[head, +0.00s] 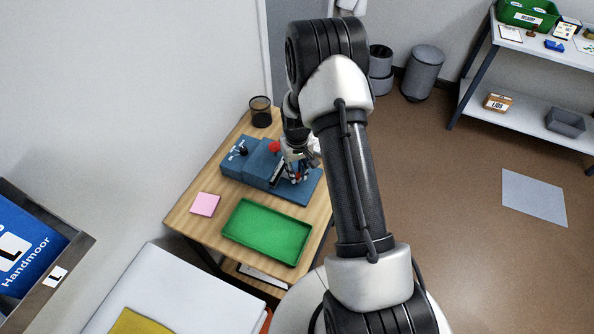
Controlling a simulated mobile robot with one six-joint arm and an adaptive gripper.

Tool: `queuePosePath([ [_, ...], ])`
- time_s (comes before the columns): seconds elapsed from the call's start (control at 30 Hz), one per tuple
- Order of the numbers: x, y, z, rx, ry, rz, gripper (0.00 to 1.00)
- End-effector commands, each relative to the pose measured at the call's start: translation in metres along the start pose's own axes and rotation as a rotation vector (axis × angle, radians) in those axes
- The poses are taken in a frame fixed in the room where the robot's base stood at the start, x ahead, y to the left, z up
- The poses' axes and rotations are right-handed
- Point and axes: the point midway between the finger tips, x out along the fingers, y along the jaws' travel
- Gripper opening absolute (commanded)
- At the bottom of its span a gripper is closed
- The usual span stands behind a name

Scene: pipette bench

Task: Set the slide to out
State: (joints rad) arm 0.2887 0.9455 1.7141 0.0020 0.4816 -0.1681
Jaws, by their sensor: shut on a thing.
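A blue bench device (240,167) stands on the small wooden table, with a red knob (274,147) on top and a small black lever or switch at its left. Its flat blue base (300,196) reaches out to the right. My gripper (296,178) is low over this right part, pointing down, and is shut on a small part there, which appears to be the slide. The slide is mostly hidden by my gripper and arm, so its exact position cannot be made out.
A green tray (266,233) and a pink note pad (205,204) lie on the wooden table (183,216) in front of the device. A black mesh cup (260,111) stands behind it. The wall is close on the left. Shelves (520,113) stand at the far right.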

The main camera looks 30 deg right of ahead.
Motion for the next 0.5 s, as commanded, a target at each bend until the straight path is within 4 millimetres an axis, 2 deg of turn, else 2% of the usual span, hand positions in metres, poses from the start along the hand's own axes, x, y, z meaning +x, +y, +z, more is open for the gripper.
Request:
queuePosePath([
  [0.37, 0.000, 0.000, 0.001, 0.000, 0.000, 0.000, 0.00],
  [0.5, -0.001, 0.013, 0.012, 0.005, -0.001, 0.000, 0.00],
])
